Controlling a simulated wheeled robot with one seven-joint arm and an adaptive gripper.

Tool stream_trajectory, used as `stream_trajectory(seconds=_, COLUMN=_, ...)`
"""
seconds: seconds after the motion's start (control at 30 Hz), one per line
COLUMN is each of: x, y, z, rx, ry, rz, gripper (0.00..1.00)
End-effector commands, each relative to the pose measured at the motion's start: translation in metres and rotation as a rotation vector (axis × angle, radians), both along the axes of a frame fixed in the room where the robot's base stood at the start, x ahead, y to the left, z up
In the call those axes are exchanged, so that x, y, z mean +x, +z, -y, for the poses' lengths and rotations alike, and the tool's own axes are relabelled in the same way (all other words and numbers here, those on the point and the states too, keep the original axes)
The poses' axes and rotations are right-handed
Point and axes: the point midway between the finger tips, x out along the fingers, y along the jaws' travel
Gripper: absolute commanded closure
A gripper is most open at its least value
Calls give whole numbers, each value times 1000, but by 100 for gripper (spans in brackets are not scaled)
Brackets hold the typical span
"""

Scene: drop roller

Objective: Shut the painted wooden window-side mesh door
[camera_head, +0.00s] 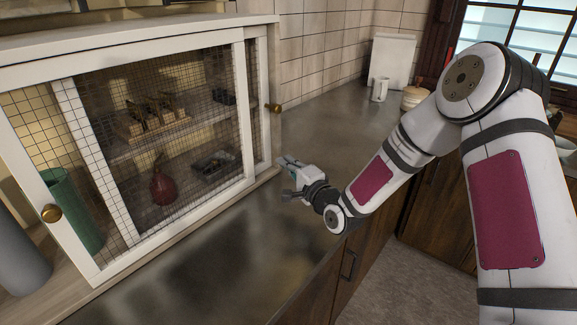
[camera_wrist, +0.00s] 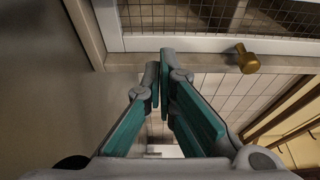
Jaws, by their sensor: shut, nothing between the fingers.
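The white-painted cabinet (camera_head: 120,40) stands on the counter with mesh doors across its front. The window-side mesh door (camera_head: 262,100) is at its right end. A brass knob (camera_head: 276,107) is on that side and shows in the wrist view (camera_wrist: 247,58). The other mesh door (camera_head: 248,105) overlaps it and has a brass knob (camera_head: 50,213) at the left. My gripper (camera_head: 286,160) is shut and empty, just right of the cabinet's lower right corner, below the right knob. In the wrist view its fingers (camera_wrist: 164,62) lie left of the knob, apart from it. I cannot tell how wide any gap is.
Inside are a red vase (camera_head: 163,188), a green cylinder (camera_head: 72,210) and a dark tray (camera_head: 214,165). A grey cylinder (camera_head: 18,255) is at the left front. A white mug (camera_head: 380,90), a lidded pot (camera_head: 415,98) and a white board (camera_head: 392,60) stand farther back. The counter (camera_head: 220,240) before the cabinet is clear.

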Motion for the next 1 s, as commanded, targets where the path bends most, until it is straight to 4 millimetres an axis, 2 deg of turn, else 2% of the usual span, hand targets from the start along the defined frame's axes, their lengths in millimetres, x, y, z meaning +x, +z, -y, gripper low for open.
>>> stream_trajectory(seconds=0.1, x=20, y=0, z=-14, rx=1, ry=2, rz=2, gripper=100)
stream_trajectory(seconds=0.37, x=58, y=-1, z=-38, rx=-2, ry=0, rz=1, gripper=100)
stream_trajectory(seconds=0.7, x=31, y=0, z=-60, rx=-2, ry=1, rz=-1, gripper=100)
stream_trajectory(seconds=1.0, x=27, y=-1, z=-63, rx=-3, ry=0, rz=-1, gripper=100)
